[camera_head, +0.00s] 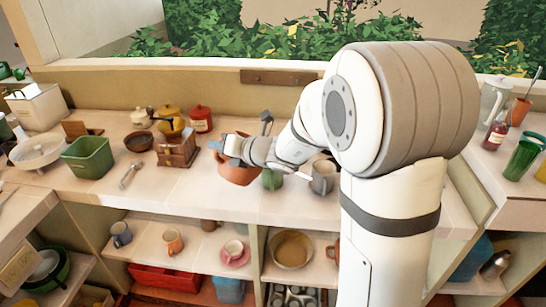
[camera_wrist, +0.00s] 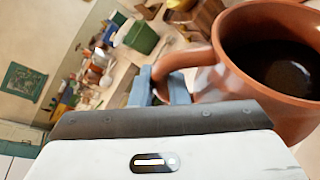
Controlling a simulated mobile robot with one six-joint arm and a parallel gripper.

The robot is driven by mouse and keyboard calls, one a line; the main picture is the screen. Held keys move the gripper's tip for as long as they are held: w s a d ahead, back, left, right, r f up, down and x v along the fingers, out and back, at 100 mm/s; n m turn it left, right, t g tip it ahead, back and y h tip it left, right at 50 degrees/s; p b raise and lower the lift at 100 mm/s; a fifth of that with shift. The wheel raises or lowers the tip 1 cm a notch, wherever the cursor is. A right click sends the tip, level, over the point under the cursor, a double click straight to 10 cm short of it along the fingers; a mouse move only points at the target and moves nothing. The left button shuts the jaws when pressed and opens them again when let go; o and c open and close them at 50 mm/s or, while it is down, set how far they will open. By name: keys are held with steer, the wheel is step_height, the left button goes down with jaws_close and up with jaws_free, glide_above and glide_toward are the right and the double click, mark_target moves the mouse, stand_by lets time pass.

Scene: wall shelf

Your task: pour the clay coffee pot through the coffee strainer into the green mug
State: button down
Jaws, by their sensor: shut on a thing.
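The clay coffee pot (camera_head: 237,173) is reddish brown and hangs from my gripper (camera_head: 224,144) above the counter. In the wrist view the clay pot (camera_wrist: 222,82) shows a dark inside, and my gripper's blue-grey fingers (camera_wrist: 160,86) are shut on its handle. The green mug (camera_head: 272,181) stands on the counter just right of the pot, partly hidden by my arm. A thin pale bar (camera_head: 301,175) shows at the right of the mug; I cannot tell whether it belongs to the coffee strainer. The strainer itself is not clearly visible.
A grey mug (camera_head: 323,178) stands close to the right of the green mug. A wooden grinder (camera_head: 177,150), a brown bowl (camera_head: 138,141), a red canister (camera_head: 201,119) and a green bin (camera_head: 87,156) stand to the left. The counter front near the spoon (camera_head: 130,174) is mostly clear.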

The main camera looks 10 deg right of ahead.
steer(key=shift+w+d+r, duration=0.1)
steer(key=shift+w+r, duration=0.05)
steer(key=shift+w, duration=0.1)
steer(key=shift+s, duration=0.1)
steer(key=shift+d+p, duration=0.15)
steer(key=shift+p, duration=0.15)
steer(key=shift+w+d+r+m+y+p, duration=0.4)
steer(key=shift+m+p, duration=0.2)
steer(key=shift+p, duration=0.25)
stand_by(1.1)
steer(key=shift+w+d+r+m+y+p, duration=0.15)
steer(key=shift+d+m+p, duration=0.2)
steer(key=shift+p, duration=0.15)
steer(key=shift+w+d+r+m+y+p, duration=0.15)
steer(key=shift+d+m+p, duration=0.2)
steer(key=shift+p, duration=0.1)
stand_by(3.0)
